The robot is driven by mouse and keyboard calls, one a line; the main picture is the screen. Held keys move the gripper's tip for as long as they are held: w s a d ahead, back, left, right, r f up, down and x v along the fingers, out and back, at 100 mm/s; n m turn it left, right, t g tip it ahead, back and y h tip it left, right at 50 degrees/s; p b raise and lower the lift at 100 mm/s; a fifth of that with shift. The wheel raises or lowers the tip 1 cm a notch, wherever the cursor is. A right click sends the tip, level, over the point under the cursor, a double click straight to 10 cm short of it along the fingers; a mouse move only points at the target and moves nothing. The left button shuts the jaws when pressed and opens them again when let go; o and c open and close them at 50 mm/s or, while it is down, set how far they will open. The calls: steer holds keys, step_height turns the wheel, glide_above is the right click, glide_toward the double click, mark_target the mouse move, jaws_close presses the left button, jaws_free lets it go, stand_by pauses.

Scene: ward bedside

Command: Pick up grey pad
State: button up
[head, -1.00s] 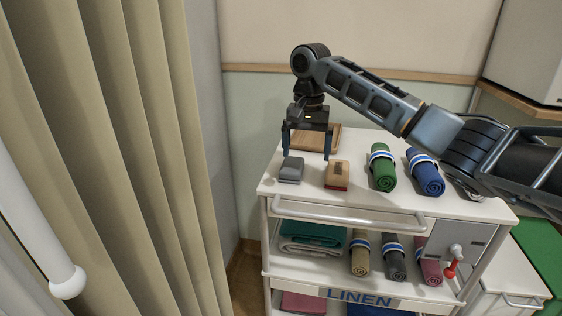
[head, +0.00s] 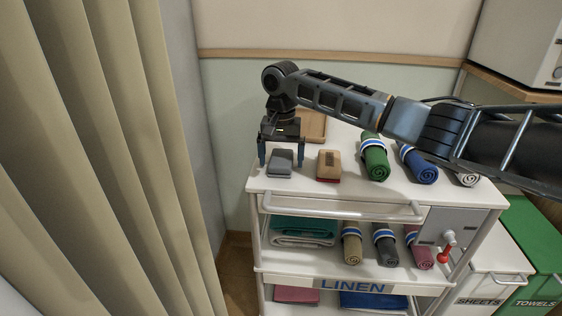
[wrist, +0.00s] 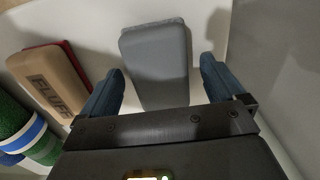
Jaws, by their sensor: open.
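The grey pad (head: 280,163) lies on the white top of the linen cart (head: 330,200), near its left end. My gripper (head: 281,164) is open, pointing down, with one finger on each side of the pad. In the wrist view the pad (wrist: 155,62) lies between the two blue fingers (wrist: 163,85), with a gap on each side. The near part of the pad is hidden by the gripper body. I cannot tell exactly how high the fingertips are above the cart top.
A tan and red block (head: 328,165) stands just right of the pad, close to one finger. Green (head: 375,158) and blue (head: 416,163) rolled towels lie farther right. A wooden board (head: 312,125) is behind. A curtain (head: 110,150) hangs at the left.

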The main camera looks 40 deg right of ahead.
mark_target(285, 156)
steer(key=shift+f, duration=0.2)
steer(key=c, duration=1)
steer(key=shift+r, duration=0.2)
steer(key=shift+c, duration=0.2)
steer(key=shift+r, duration=0.25)
steer(key=r, duration=0.2)
steer(key=d+r, duration=0.1)
steer(key=shift+s+r+b, duration=0.25)
steer(key=shift+r+b, duration=0.05)
steer(key=shift+r, duration=0.1)
steer(key=s+d+r, duration=0.6)
steer(key=d, duration=0.2)
steer(key=shift+d+r+b, duration=0.2)
steer(key=shift+d+b, duration=0.1)
steer(key=shift+b, duration=0.05)
